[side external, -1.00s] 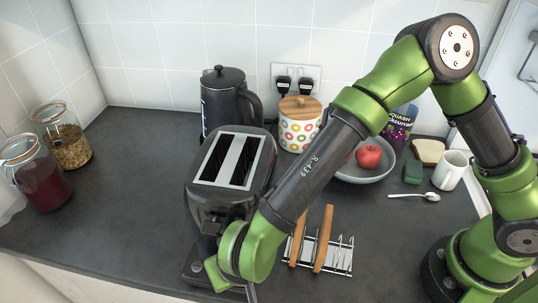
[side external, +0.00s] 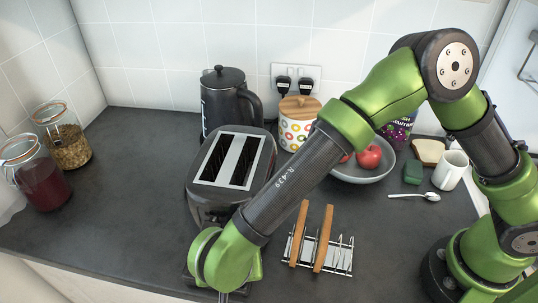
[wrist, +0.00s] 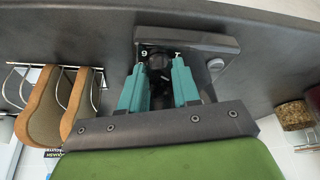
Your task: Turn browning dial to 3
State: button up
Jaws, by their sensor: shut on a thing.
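The black toaster (side external: 215,205) stands on the dark counter with two empty-looking slots in its metal top. Its front panel is mostly hidden behind my wrist in the side view. In the wrist view the toaster's base (wrist: 205,42) shows at the top, with a small "9" printed beside the dark browning dial (wrist: 159,66). My gripper's teal fingers (wrist: 160,88) stand on either side of the dial and are shut on it. The dial's pointer setting cannot be made out. A round button (wrist: 216,65) sits to the right of the fingers.
A wire rack with toast (side external: 320,250) stands close right of my wrist. A kettle (side external: 228,105), a dotted canister (side external: 297,128) and a bowl of fruit (side external: 365,170) stand behind. Jars (side external: 38,170) stand at the far left.

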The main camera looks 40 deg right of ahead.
jog(key=o, duration=1.1)
jog(key=shift+c, duration=0.2)
jog(key=v, duration=1.7)
jog(key=shift+a, duration=0.1)
